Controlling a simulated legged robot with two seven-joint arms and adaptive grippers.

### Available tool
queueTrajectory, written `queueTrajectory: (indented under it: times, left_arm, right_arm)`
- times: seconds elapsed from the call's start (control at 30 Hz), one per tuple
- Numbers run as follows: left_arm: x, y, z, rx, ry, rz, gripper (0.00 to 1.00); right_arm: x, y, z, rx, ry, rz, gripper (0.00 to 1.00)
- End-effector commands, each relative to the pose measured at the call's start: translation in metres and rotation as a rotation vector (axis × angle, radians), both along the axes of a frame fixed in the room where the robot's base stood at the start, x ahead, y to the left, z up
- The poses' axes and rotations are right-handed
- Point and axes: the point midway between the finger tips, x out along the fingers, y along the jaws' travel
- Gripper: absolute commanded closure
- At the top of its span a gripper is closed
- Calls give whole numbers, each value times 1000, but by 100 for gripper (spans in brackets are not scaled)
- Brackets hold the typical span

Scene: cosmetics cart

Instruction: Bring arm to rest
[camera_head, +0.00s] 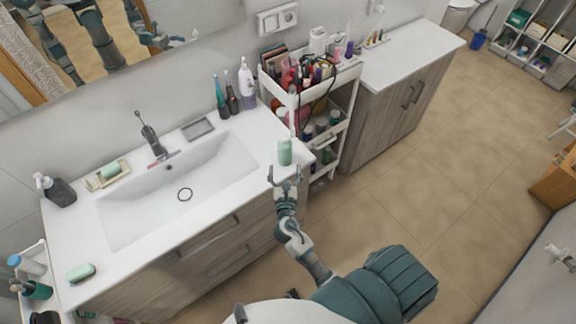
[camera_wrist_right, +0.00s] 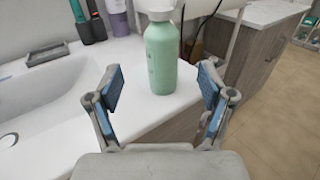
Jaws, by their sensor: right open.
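My right gripper (camera_head: 285,174) is at the front right edge of the white sink counter. In the right wrist view my right gripper (camera_wrist_right: 162,92) is open, its blue-padded fingers spread wide with nothing between the tips. A mint green bottle (camera_head: 285,152) stands upright on the counter corner just ahead of it. The bottle also shows in the right wrist view (camera_wrist_right: 161,58), beyond the fingers, with its white top cut by the frame edge. My left gripper is not in view, though a mirror at top left reflects parts of my body.
The sink counter (camera_head: 75,212) holds a faucet (camera_head: 152,142), a soap dish (camera_head: 108,175), a dark dispenser (camera_head: 56,190) and several bottles by the wall. A white cart (camera_head: 340,78) full of cosmetics stands right of the bottle. Open tiled floor (camera_head: 440,170) lies to the right.

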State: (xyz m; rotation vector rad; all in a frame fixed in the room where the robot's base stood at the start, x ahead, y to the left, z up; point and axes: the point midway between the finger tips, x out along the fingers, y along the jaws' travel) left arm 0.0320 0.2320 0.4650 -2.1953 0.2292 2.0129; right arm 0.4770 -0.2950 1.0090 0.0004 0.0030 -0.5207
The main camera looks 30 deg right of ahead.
Motion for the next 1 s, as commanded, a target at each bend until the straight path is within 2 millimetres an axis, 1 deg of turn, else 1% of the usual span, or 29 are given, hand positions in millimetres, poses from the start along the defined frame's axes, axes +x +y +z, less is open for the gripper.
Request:
queueTrajectory:
  times: [0.1, 0.2, 0.37, 0.47, 0.57, 0.6, 0.67, 0.7, 0.8, 0.9, 1.0]
  left_arm:
    - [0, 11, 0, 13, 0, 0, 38]
    - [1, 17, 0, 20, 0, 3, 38]
    - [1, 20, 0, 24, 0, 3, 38]
    - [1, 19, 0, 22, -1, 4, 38]
    - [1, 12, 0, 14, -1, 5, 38]
    - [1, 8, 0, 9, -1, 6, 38]
    - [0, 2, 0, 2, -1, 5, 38]
    - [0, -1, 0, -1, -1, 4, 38]
    - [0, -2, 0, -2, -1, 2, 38]
    - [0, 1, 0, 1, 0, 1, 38]
    - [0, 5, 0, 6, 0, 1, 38]
  right_arm:
    - [0, -2, 0, 2, 0, 0, 19]
    - [0, -6, -2, 4, 0, 0, 19]
    - [0, -8, -3, 13, -1, -2, 19]
    - [-8, -14, -9, 123, -23, -24, 19]
    - [-30, -22, -25, 424, -84, -97, 19]
    - [-43, -25, -36, 596, -118, -146, 19]
    - [-66, -26, -55, 883, -173, -247, 19]
    - [-83, -23, -67, 1076, -211, -328, 19]
    - [-119, -8, -92, 1460, -282, -539, 19]
    - [-148, 9, -108, 1718, -327, -737, 19]
    - [-173, 26, -117, 1897, -357, -923, 19]
